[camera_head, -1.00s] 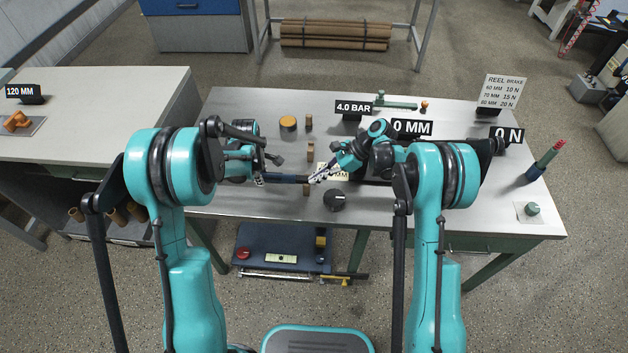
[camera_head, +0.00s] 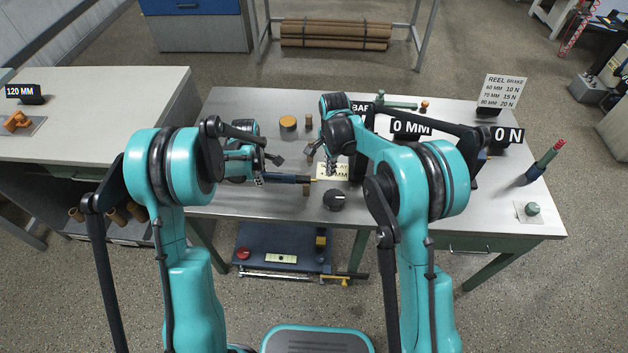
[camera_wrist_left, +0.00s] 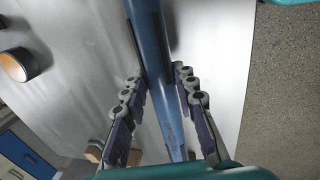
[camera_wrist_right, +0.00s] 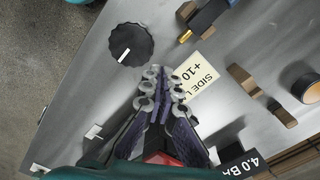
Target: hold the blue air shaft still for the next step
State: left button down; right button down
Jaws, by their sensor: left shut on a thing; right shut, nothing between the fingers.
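The blue air shaft (camera_head: 285,178) lies level above the left-centre of the metal bench, with a brass tip at its right end. It runs between the fingers of my left gripper (camera_wrist_left: 160,100), which is shut on it. In the right wrist view the shaft's end and brass tip (camera_wrist_right: 202,22) show at the top. My right gripper (camera_head: 331,165) is shut and empty, just right of and beyond the shaft's tip, apart from it. In the right wrist view its fingertips (camera_wrist_right: 160,75) meet above the bench near the white label card (camera_wrist_right: 196,76).
A black dial knob (camera_head: 336,200) sits at the bench's front. Brown stands (camera_head: 309,150) and an orange-topped roll (camera_head: 288,123) stand behind the shaft. A sign reading 0 MM (camera_head: 412,128) stands to the right.

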aim_at(314, 181)
jog(key=shift+f, duration=1.15)
jog(key=shift+f, duration=0.1)
dwell(0.5)
jog(key=shift+f, duration=2.1)
